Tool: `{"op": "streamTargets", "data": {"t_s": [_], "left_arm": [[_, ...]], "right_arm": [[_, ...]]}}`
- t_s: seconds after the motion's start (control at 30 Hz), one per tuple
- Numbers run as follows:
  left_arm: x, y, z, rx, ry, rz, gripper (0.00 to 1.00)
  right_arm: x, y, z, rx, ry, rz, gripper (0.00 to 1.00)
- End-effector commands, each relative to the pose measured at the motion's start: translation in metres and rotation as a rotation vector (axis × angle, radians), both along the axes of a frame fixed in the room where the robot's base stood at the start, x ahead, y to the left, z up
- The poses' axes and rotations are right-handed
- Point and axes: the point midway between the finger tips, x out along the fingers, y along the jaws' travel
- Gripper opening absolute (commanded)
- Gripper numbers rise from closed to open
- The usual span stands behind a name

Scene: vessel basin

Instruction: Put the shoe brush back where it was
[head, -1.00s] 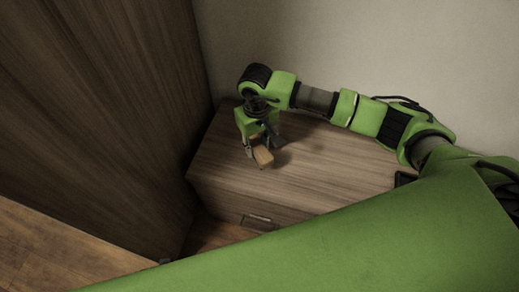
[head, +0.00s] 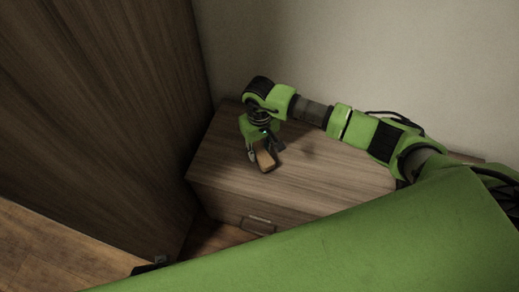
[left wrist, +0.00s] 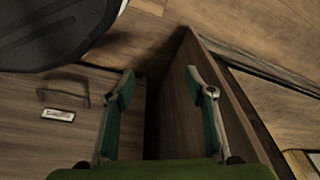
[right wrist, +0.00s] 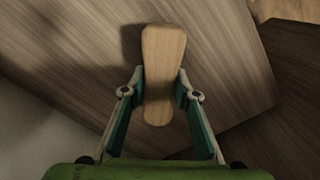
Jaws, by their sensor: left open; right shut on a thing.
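The shoe brush (right wrist: 163,70) is a long, light wooden piece with rounded ends. In the right wrist view it lies between the fingers of my right gripper (right wrist: 160,95), which is shut on it near its lower part. In the head view the brush (head: 265,159) hangs from my right gripper (head: 265,152) over the left part of the wooden cabinet top (head: 330,175). I cannot tell whether the brush touches the top. My left gripper (left wrist: 160,90) is open and empty in the left wrist view, near a cabinet side.
A tall dark wooden wardrobe (head: 90,110) stands left of the cabinet. The cabinet front has a drawer handle (head: 258,222). A wall (head: 380,60) closes the back. The cabinet top right of the brush looks clear. My green arm covers the lower right.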

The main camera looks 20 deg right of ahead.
Motion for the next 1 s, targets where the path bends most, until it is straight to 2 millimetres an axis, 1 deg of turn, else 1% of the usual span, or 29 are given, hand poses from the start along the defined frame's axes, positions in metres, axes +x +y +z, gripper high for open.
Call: {"op": "streamTargets", "data": {"t_s": [0.07,0.1,0.13,0.17,0.5,0.6,0.67,1.0], "left_arm": [[0.002,0.000,0.003,-0.001,-0.005,0.000,0.49],[0.004,-0.001,0.006,-0.002,-0.011,0.000,0.49],[0.005,-0.001,0.008,-0.003,-0.015,0.000,0.49],[0.005,-0.001,0.009,-0.003,-0.017,0.000,0.49],[-0.003,0.000,0.005,-0.002,-0.003,0.001,0.49],[-0.003,0.000,0.005,-0.002,-0.006,0.001,0.49],[-0.003,0.002,-0.004,0.001,0.001,-0.001,0.49],[-0.013,0.002,-0.026,0.002,0.012,-0.003,0.49]], "right_arm": [[0.000,0.000,-0.001,0.000,-0.001,0.000,0.08],[0.000,0.000,-0.001,0.000,0.000,0.000,0.33],[0.000,0.000,0.000,0.000,0.000,0.000,0.41],[0.000,0.000,0.000,0.000,0.000,0.000,0.45],[0.000,0.000,0.000,0.000,0.000,0.000,0.45],[0.000,0.000,0.002,0.001,0.000,0.000,0.45],[0.001,0.000,0.006,0.001,-0.002,0.001,0.45],[0.001,-0.001,0.081,-0.001,-0.004,0.002,0.45]]}}
